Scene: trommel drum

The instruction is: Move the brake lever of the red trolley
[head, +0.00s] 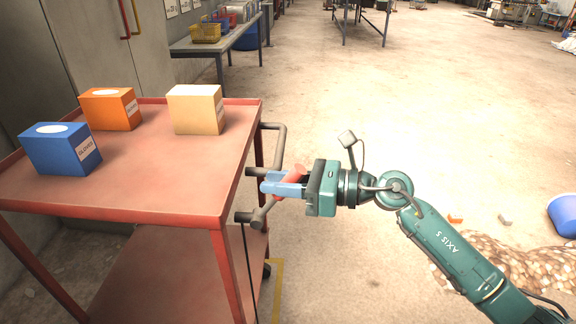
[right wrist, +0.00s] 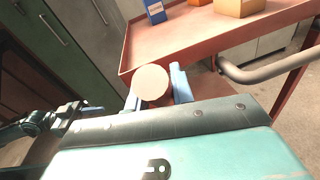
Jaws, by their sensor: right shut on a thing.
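The red trolley (head: 130,208) stands at the left, with a dark tube push handle (head: 278,150) on its right end. The brake lever (head: 291,184) slants up from a pivot near the trolley's front right corner and has a red grip. My right gripper (head: 281,184) is closed around the red grip, its blue fingers to either side. In the right wrist view the grip's round pale end (right wrist: 150,83) sits between the fingers (right wrist: 158,90). Part of the grip is hidden by the fingers. My left gripper (right wrist: 88,108) shows only small and dark at the left of that view.
Blue (head: 62,148), orange (head: 110,109) and cream (head: 196,109) boxes stand on the trolley top. A grey cabinet (head: 90,40) is behind. A bench (head: 225,42) stands farther back. A brown pile (head: 520,270) and blue bin (head: 563,215) lie right. The middle floor is clear.

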